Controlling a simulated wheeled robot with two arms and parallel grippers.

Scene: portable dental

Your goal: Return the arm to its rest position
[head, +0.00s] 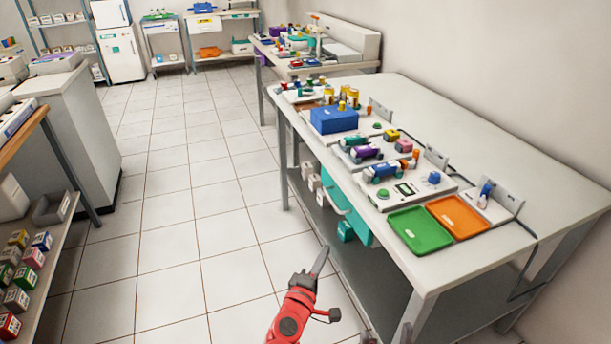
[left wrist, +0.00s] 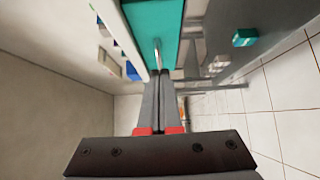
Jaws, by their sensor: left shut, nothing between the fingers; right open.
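My left arm (head: 290,318) is red and comes in from the bottom of the head view. Its left gripper (head: 323,257) is dark, shut and empty, in front of the workbench and below the teal panel. In the left wrist view, the left gripper's fingers (left wrist: 163,80) lie together with nothing between them. Their tips line up with the handle (left wrist: 157,53) of the teal panel (left wrist: 152,25); I cannot tell the gap. My right gripper (head: 388,336) shows only as grey fingertips set apart at the bottom edge of the head view, and no object is visible between them.
The workbench (head: 545,185) fills the right, with a green tray (head: 419,231), an orange tray (head: 457,217) and a blue box (head: 334,120) on top. The teal panel (head: 345,205) with its handle is under the bench edge. Tiled floor (head: 200,230) is clear to the left.

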